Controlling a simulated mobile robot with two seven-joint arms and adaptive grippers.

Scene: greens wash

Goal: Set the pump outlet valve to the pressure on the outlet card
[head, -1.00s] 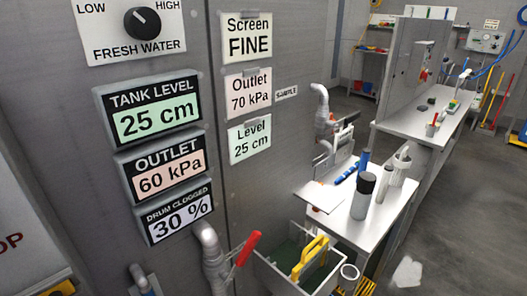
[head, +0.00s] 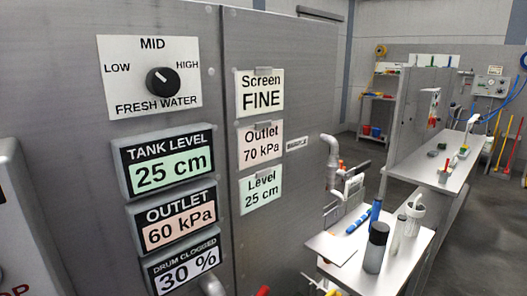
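The outlet card (head: 262,146) on the grey panel reads "Outlet 70 kPa". The OUTLET display (head: 175,223) to its left reads 60 kPa. A red handle (head: 263,290) only just shows at the bottom edge, beside the top of a grey pipe (head: 213,285). I cannot tell from this sliver how the handle is set. Neither of my grippers is in view.
A FRESH WATER knob (head: 162,81) sits above the TANK LEVEL display (head: 166,161), reading 25 cm. The DRUM CLOGGED display (head: 183,268) reads 30 %. A side table (head: 340,249) with bottles stands right of the panel. Open floor lies at the far right.

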